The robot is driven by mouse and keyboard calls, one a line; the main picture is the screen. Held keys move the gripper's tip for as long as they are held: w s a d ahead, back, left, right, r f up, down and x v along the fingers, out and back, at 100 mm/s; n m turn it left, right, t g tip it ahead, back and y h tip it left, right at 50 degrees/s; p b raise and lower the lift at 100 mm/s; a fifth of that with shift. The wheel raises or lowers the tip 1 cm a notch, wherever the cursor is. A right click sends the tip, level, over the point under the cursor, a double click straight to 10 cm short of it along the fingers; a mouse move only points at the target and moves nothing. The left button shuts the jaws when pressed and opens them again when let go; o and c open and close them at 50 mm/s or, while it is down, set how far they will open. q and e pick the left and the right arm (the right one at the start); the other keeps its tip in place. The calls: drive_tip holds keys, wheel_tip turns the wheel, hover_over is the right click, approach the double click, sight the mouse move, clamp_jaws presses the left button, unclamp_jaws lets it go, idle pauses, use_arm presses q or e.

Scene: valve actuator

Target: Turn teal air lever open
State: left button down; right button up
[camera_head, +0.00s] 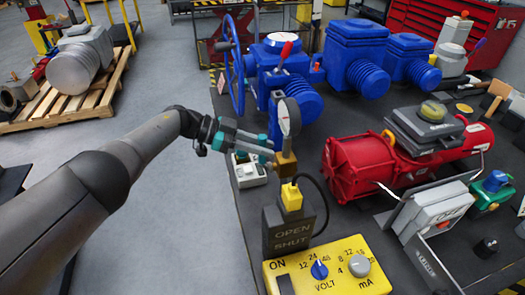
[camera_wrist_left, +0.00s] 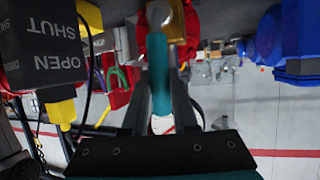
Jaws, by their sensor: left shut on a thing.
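The teal air lever (camera_wrist_left: 160,78) runs lengthwise between the two grey fingers of my left gripper (camera_wrist_left: 160,102) in the wrist view. In the head view my left gripper (camera_head: 250,145) reaches in from the left and is shut on the lever. The gripper largely covers the lever there. A brass fitting (camera_head: 286,164) stands just right of the fingertips, with a round gauge (camera_head: 289,117) above it. My right gripper is not in view.
A dark OPEN/SHUT box (camera_head: 290,232) with a yellow top and a yellow VOLT/mA panel (camera_head: 330,268) stand in front. A red actuator (camera_head: 395,160) lies to the right. Blue valve bodies (camera_head: 355,55) and a blue handwheel (camera_head: 232,65) stand behind. Open floor lies left.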

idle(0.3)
use_arm(q)
drive_tip(key=c, duration=0.7)
unclamp_jaws()
drive_tip(key=b+v, duration=0.1)
drive_tip(key=v, duration=1.4)
drive_tip(key=shift+w+a, duration=0.1)
drive_tip(key=shift+a, duration=0.05)
